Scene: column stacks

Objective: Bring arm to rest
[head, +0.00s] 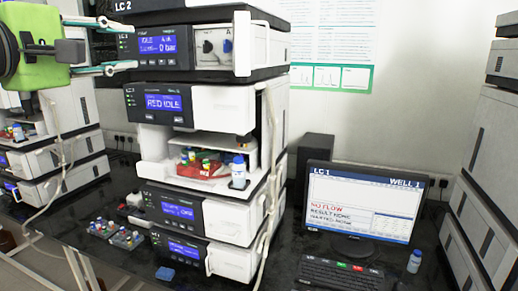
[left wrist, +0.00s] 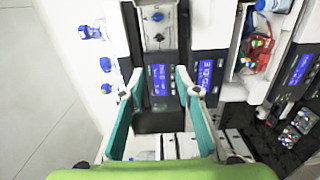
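My left gripper (head: 131,45) comes in at the upper left of the head view, with a green body and teal fingers pointing right. Its fingers are spread with nothing between them, in front of the upper LC stack (head: 190,44). In the left wrist view the same gripper (left wrist: 158,84) shows its two teal fingers apart. Instrument fronts with blue displays (left wrist: 206,72) lie beyond the tips. I cannot tell the exact gap to the instruments. My right gripper is in neither view.
The open sampler bay holds a red tray (head: 205,168) of vials and a white bottle (head: 238,173). Vial racks (head: 118,234) sit on the dark bench. A monitor (head: 361,200) and keyboard (head: 345,273) stand at the right, with a small bottle (head: 414,261). Cables hang beside the stacks.

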